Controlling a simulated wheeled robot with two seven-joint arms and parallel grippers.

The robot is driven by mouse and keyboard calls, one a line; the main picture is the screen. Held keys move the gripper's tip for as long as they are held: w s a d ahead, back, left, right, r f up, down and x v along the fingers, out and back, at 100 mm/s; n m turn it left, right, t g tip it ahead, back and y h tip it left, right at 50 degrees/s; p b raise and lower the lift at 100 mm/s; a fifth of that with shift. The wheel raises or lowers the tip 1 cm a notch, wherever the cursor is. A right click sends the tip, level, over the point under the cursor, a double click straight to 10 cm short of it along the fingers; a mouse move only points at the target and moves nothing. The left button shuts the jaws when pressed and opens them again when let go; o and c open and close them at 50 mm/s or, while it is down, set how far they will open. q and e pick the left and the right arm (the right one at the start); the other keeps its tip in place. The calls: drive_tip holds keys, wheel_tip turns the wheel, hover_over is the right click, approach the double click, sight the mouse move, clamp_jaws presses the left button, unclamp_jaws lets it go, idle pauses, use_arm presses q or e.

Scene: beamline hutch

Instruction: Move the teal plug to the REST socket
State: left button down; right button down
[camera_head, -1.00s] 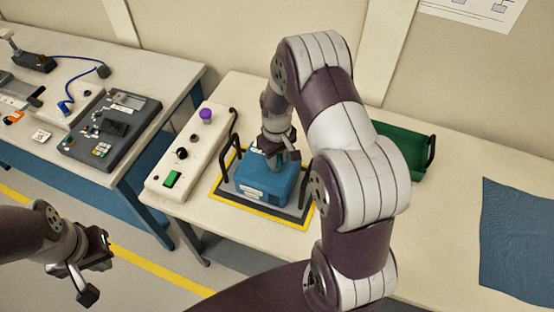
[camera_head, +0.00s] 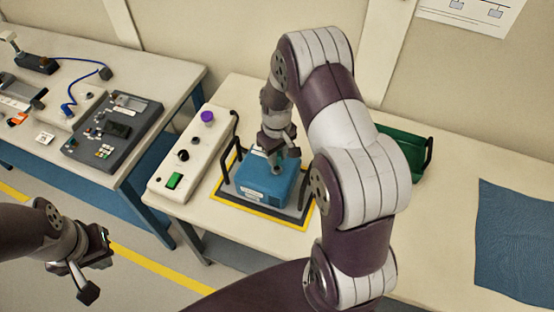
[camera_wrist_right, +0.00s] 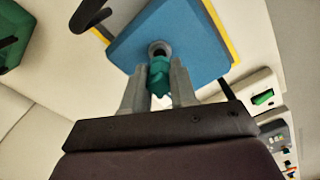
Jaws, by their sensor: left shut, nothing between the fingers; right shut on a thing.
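The teal plug (camera_wrist_right: 160,77) is between the fingers of my right gripper (camera_wrist_right: 160,84) in the right wrist view. That gripper is shut on it. The plug's far end is at a round grey socket ring (camera_wrist_right: 160,48) on top of the blue box (camera_wrist_right: 185,32); I cannot tell whether its tip is still inside. In the head view the right gripper (camera_head: 279,152) is just above the blue box (camera_head: 262,185), with a bit of teal showing below it. No REST label is readable. My left gripper (camera_head: 92,276) is shut and empty over the floor at lower left.
The blue box stands on a yellow-edged dark mat (camera_head: 233,203) between black handles. A white control box (camera_head: 190,152) with purple and black knobs and a green switch is left of it. A green bin (camera_head: 404,150) and a blue cloth (camera_head: 515,240) are to the right.

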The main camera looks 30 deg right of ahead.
drive_tip(key=shift+r+p, duration=1.7)
drive_tip(key=shift+r, duration=0.45)
drive_tip(key=shift+a+f, duration=0.1)
drive_tip(key=shift+f, duration=0.1)
drive_tip(key=a+f+b, duration=0.1)
drive_tip(key=a+f, duration=0.1)
drive_tip(key=w+a+f+m+b, duration=0.1)
drive_tip(key=a+f+b, duration=0.1)
drive_tip(key=a+f+m+b, duration=0.1)
drive_tip(key=a, duration=0.2)
drive_tip(key=shift+w+a+f+b, duration=0.1)
drive_tip(key=shift+w+f+b, duration=0.1)
drive_tip(key=shift+f+b, duration=0.2)
drive_tip(key=shift+w+a, duration=0.1)
drive_tip(key=shift+a, duration=0.15)
drive_tip(key=shift+d+r, duration=0.1)
drive_tip(key=shift+r, duration=0.05)
drive_tip(key=shift+d, duration=0.1)
